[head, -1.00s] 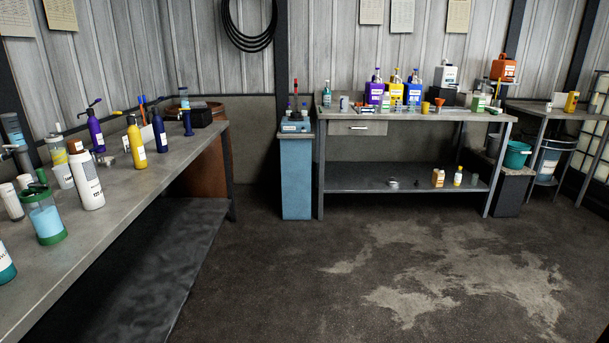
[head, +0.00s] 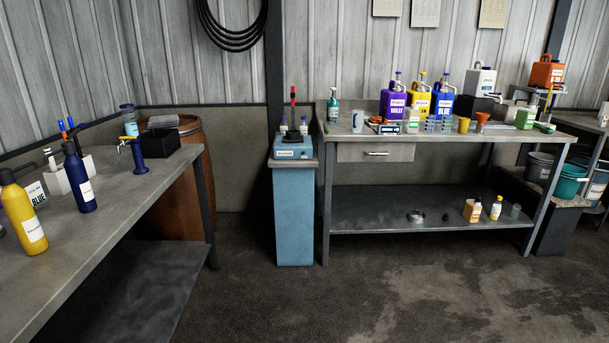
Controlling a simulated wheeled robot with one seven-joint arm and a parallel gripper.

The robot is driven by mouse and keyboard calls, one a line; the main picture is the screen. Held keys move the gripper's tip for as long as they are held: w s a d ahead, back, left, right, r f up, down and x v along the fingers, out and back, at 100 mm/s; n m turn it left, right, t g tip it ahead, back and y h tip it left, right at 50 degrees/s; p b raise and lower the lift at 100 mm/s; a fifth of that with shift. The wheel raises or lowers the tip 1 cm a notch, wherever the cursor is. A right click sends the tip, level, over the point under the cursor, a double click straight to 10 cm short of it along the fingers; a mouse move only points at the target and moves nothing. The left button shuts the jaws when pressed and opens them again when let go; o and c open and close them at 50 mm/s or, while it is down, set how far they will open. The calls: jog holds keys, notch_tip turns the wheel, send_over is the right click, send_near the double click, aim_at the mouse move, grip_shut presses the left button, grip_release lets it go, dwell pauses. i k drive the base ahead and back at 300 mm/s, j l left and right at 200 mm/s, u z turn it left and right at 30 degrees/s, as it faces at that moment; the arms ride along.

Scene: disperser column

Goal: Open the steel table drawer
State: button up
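The steel table (head: 350,222) stands against the back wall, right of centre in the head view. Its drawer (head: 347,153) hangs under the left part of the tabletop and looks shut, its front flush below the top. A light bar handle (head: 376,153) sits on the drawer front. My gripper is not in view, and the drawer is some way off across the floor.
A blue pedestal (head: 294,215) carrying a small device stands just left of the steel table. A long workbench (head: 120,200) with bottles runs along the left. Purple, yellow and blue jugs (head: 420,100) stand on the steel table. The concrete floor (head: 300,305) ahead is clear.

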aim_at(348, 151)
jog(key=i, duration=0.95)
jog(key=i+z, duration=0.1)
jog(key=i, duration=0.8)
jog(key=i+j, duration=0.15)
jog(key=i, duration=0.8)
jog(key=i+j, duration=0.1)
jog(key=i, duration=0.8)
jog(key=l+z, duration=0.05)
